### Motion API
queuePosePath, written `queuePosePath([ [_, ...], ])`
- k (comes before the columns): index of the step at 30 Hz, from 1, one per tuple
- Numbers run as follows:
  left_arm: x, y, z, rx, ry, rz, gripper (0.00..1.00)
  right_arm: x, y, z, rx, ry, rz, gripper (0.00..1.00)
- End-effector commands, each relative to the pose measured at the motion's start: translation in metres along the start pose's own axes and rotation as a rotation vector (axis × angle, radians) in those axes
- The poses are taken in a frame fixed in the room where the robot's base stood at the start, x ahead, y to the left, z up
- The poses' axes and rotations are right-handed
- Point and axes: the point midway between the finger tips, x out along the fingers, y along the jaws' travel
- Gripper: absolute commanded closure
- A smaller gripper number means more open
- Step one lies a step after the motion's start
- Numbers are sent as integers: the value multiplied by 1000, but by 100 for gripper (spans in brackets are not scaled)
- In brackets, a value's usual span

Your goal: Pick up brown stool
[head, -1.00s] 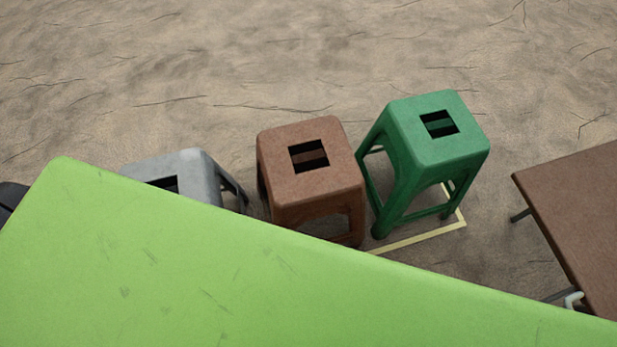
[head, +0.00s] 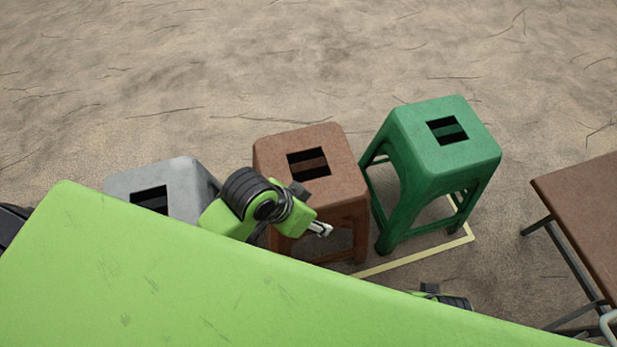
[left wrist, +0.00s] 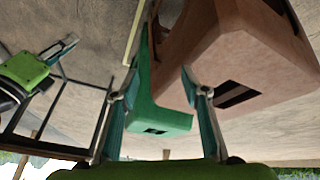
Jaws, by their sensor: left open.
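The brown stool (head: 335,178) stands upright on the ground between a grey stool and a green stool, with a rectangular slot in its seat. My left gripper (head: 320,229) is in front of its near side, below seat height, and hides part of its front. In the left wrist view the brown stool (left wrist: 235,50) appears upside down at upper right. There my left gripper (left wrist: 158,92) is open, its fingers apart with nothing held between them. My right arm shows at that view's left edge, with a gripper tip (left wrist: 66,45) whose state is unclear.
The green stool (head: 445,145) stands close on the right, the grey stool (head: 185,185) close on the left, partly hidden. A brown table (head: 585,205) is at the right edge. A yellow line (head: 420,257) marks the ground. Open ground lies behind the stools.

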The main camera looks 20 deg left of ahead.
Motion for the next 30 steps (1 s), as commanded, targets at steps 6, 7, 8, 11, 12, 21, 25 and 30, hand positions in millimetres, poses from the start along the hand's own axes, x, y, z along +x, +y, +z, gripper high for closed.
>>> queuePosePath([
  [6,9,36,-64,255,-2,120,58,0,0,0,0,0,0,84],
  [7,10,40,-71,295,-13,133,58,0,0,0,0,0,0,84],
  [8,10,41,-76,333,-26,142,58,0,0,0,0,0,0,84],
  [11,11,39,-91,443,-88,157,58,0,0,0,0,0,0,84],
  [12,10,34,-96,479,-117,156,58,0,0,0,0,0,0,84],
  [21,-18,-54,-131,565,-351,59,58,0,0,0,0,0,0,84],
  [25,-38,-90,-143,530,-414,18,58,0,0,0,0,0,0,84],
  [30,-54,-113,-151,495,-449,-6,58,0,0,0,0,1,0,84],
])
